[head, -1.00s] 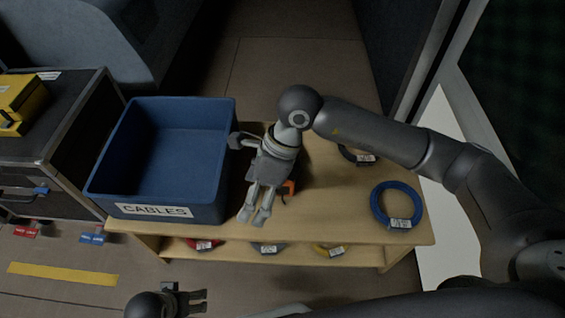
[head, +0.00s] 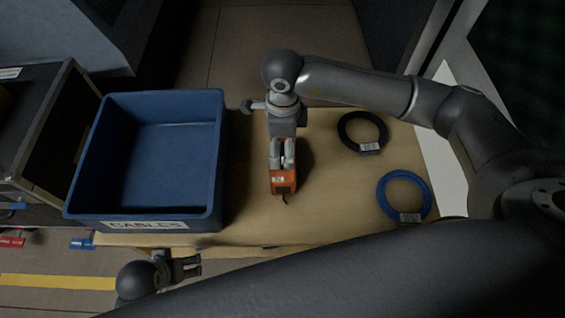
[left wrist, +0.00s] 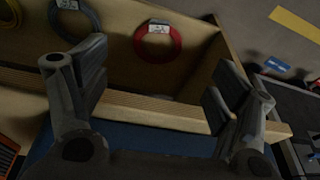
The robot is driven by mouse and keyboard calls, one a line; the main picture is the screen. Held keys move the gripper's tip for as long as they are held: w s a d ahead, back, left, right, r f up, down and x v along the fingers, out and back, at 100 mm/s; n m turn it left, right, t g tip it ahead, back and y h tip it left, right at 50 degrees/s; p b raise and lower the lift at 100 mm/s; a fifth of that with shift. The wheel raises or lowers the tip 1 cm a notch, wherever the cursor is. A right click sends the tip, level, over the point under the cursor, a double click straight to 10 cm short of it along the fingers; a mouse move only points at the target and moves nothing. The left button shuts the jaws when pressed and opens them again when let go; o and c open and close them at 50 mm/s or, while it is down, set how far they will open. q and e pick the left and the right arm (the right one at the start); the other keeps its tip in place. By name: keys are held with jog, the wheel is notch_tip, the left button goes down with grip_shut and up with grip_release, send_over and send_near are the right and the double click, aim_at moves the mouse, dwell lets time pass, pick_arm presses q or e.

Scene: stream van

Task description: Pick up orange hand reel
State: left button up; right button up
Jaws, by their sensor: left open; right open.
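The orange hand reel (head: 284,183) stands on the wooden bench top, right of the blue bin. My right gripper (head: 282,163) is open and points down over the reel. Its fingers overlap the reel's upper part in the head view, and I cannot tell whether they touch it. The gripper and its wrist hide the reel's far side. My left gripper (head: 196,266) is open and empty in front of the bench, below the bin. Its spread fingers also show in the left wrist view (left wrist: 162,95), with nothing between them.
The blue bin (head: 218,160) labelled CABLES stands close left of the reel. A black cable coil (head: 346,137) and a blue cable coil (head: 383,196) lie on the bench to the right. A red coil (left wrist: 174,43) lies on the lower shelf. Bare bench top separates reel and coils.

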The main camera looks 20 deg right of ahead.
aim_at(283, 152)
jog(key=shift+w+f+b, duration=0.15)
jog(key=shift+f+b, duration=0.05)
jog(key=shift+f, duration=1.15)
jog(key=shift+w+f+b, duration=0.15)
jog(key=shift+f+b, duration=0.05)
jog(key=shift+f, duration=1.15)
pick_arm(q)
jog(key=v, duration=0.3)
jog(key=shift+w+r, duration=0.2)
jog(key=shift+w, duration=0.05)
pick_arm(e)
jog(key=c, duration=1.8)
